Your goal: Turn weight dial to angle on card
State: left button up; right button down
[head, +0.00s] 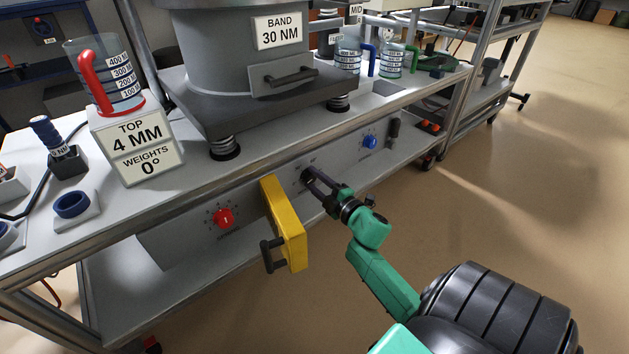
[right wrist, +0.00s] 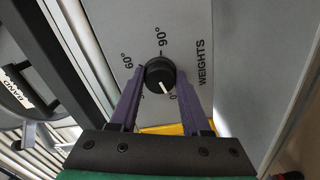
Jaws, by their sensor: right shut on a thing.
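The card (head: 137,145) on the bench top reads "TOP 4 MM, WEIGHTS 0°". The weight dial (right wrist: 160,72) is a round black knob with a white pointer line, on a grey panel marked "WEIGHTS", with 60° and 90° marks readable. Its pointer is toward the 0 mark at the lower right in the right wrist view. My right gripper (head: 314,181) reaches the front panel under the bench. In the right wrist view its purple fingers (right wrist: 160,78) are shut on the dial, one on each side. In the head view the gripper mostly hides the dial. My left gripper is not in view.
A yellow flap (head: 284,228) with a dark handle sticks out from the panel just left of my right gripper. A red knob (head: 222,217) is farther left, a blue knob (head: 369,142) to the right. The sieve machine (head: 255,95) stands above. Floor at right is clear.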

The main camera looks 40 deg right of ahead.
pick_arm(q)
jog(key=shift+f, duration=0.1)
pick_arm(e)
jog(key=shift+f, duration=0.1)
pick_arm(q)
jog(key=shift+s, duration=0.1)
pick_arm(e)
jog(key=shift+c, duration=1.9)
grip_release()
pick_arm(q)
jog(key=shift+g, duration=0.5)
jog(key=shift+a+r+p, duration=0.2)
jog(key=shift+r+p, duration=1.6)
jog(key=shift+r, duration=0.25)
pick_arm(e)
jog(key=s, duration=1.4)
jog(key=shift+s+a, duration=0.15)
jog(key=shift+s, duration=0.15)
